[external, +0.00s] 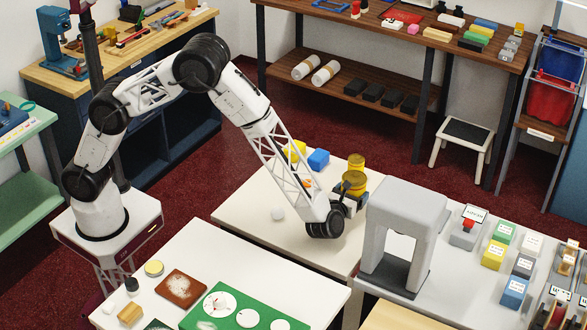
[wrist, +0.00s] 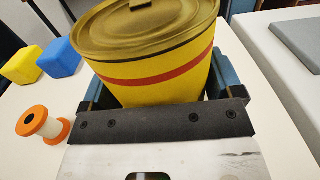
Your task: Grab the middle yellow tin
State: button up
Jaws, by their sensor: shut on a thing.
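A yellow tin (external: 354,184) with a darker gold lid is at my gripper (external: 347,197) on the far white table. In the wrist view the same yellow tin (wrist: 160,72) fills the top middle, with a red stripe and a ring-pull lid. The blue fingers of my gripper (wrist: 160,92) stand on both sides of it, shut on it. Another yellow tin (external: 356,162) shows just behind and above it in the external view. Whether the held tin touches the table is hidden, and I cannot tell whether it is the middle one.
A yellow block (external: 297,149), a blue block (external: 318,160) and an orange-ended spool (wrist: 43,125) lie to the left of the tin. A grey arch-shaped stand (external: 405,215) is close on the right.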

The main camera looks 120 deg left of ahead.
aim_at(354, 178)
jog(key=shift+r, duration=4.6)
